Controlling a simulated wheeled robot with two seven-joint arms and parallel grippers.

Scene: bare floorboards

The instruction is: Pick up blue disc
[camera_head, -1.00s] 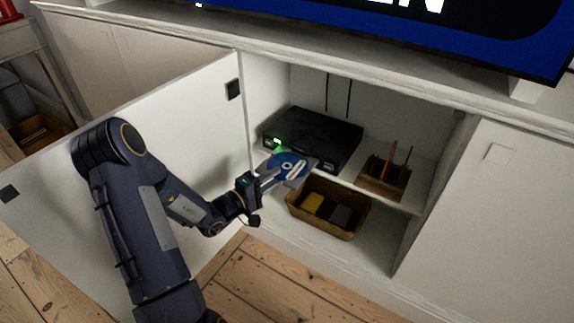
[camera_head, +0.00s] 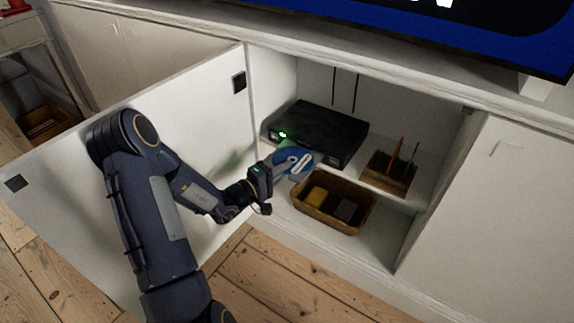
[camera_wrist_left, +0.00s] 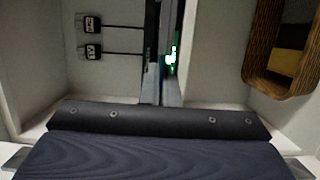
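The blue disc (camera_head: 296,161), with a white mark on its face, is at the front left of the black player box (camera_head: 318,135), above the basket. My left gripper (camera_head: 281,170) reaches in from the left, and its fingers are shut on the disc's near edge. In the left wrist view the grey fingers (camera_wrist_left: 168,85) are close together, with a thin dark edge between them that seems to be the disc seen edge-on. A green light shows on the player. My right gripper is in neither view.
The cabinet's open door (camera_head: 215,110) stands left, behind my left arm. A wicker basket (camera_head: 352,228) with yellow and dark items is on the lower level. A wooden rack (camera_head: 385,181) with upright thin items stands right of the player. A screen (camera_head: 400,30) is above.

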